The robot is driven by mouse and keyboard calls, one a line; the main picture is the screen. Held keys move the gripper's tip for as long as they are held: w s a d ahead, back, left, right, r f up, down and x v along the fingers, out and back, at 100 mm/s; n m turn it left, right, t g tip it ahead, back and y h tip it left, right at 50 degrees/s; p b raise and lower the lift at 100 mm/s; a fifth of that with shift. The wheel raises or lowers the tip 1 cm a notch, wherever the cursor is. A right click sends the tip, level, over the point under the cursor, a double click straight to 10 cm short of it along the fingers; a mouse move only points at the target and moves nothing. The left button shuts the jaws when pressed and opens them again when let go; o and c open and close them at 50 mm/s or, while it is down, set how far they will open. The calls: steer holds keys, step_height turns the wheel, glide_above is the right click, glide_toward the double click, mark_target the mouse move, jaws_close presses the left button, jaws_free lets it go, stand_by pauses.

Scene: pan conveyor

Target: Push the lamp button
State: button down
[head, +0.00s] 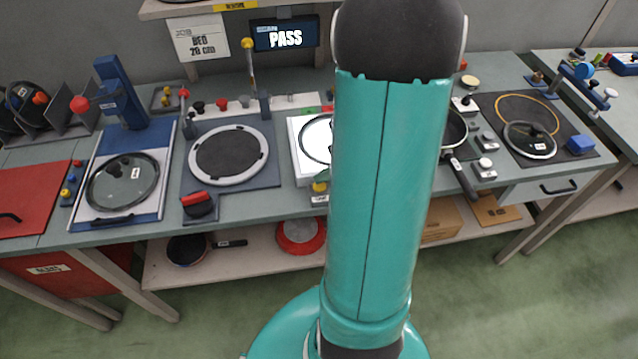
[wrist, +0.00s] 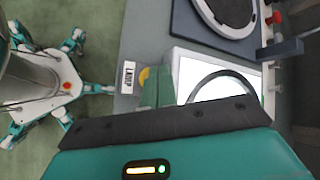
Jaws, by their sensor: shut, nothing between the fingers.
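The lamp button is a yellow knob (head: 320,187) at the table's front edge, with a small label below it. In the wrist view the yellow button (wrist: 144,76) shows beside the LAMP label (wrist: 128,77), partly covered by my gripper (wrist: 157,90). My gripper's green fingers are shut and empty, right at the button. Whether they touch it I cannot tell. In the head view only a bit of green shows above the button; my arm hides the rest. The bright white light box (wrist: 188,68) stands beside the button, with a dark round rim on it.
A round plate station (head: 230,155) and a pan lid (head: 122,182) on a blue-and-white board stand to the left. A pan (head: 455,130) and another lid (head: 530,140) stand to the right. A screen (head: 285,36) reads PASS. Pans lie on the lower shelf (head: 260,262).

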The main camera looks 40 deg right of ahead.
mark_target(324, 186)
steer(key=shift+f, duration=0.1)
stand_by(0.4)
steer(key=shift+f, duration=0.5)
stand_by(0.3)
steer(key=shift+r, duration=0.6)
steer(key=shift+r, duration=0.15)
steer(key=shift+r, duration=2.85)
